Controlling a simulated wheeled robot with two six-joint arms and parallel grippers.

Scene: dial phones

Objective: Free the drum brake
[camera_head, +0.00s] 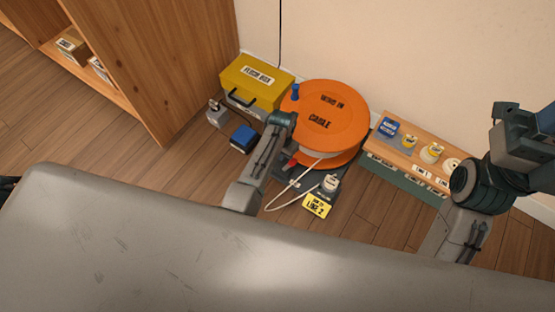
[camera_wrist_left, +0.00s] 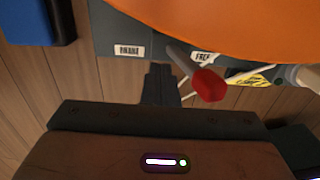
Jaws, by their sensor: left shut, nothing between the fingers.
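The cable drum (camera_head: 330,112) is a large orange reel marked "WIND IN CABLE", with a blue knob on its rim. Its brake lever has a red knob, visible in the head view (camera_head: 292,160) and in the left wrist view (camera_wrist_left: 208,85). In the wrist view the lever stands by the "FREE" label (camera_wrist_left: 203,58), with the "BRAKE" label (camera_wrist_left: 130,51) farther left. My left gripper (camera_wrist_left: 160,85) is shut and empty, just left of the red knob in that view. My left forearm partly covers the drum's base in the head view. My right gripper's fingers cannot be made out.
A yellow fuse box (camera_head: 257,82) stands left of the drum, with a blue block (camera_head: 244,138) in front. A white cable (camera_head: 293,188) runs to a plug near a yellow "LINE 2" tag (camera_head: 317,206). A wooden-topped bench (camera_head: 408,160) with jacks stands right.

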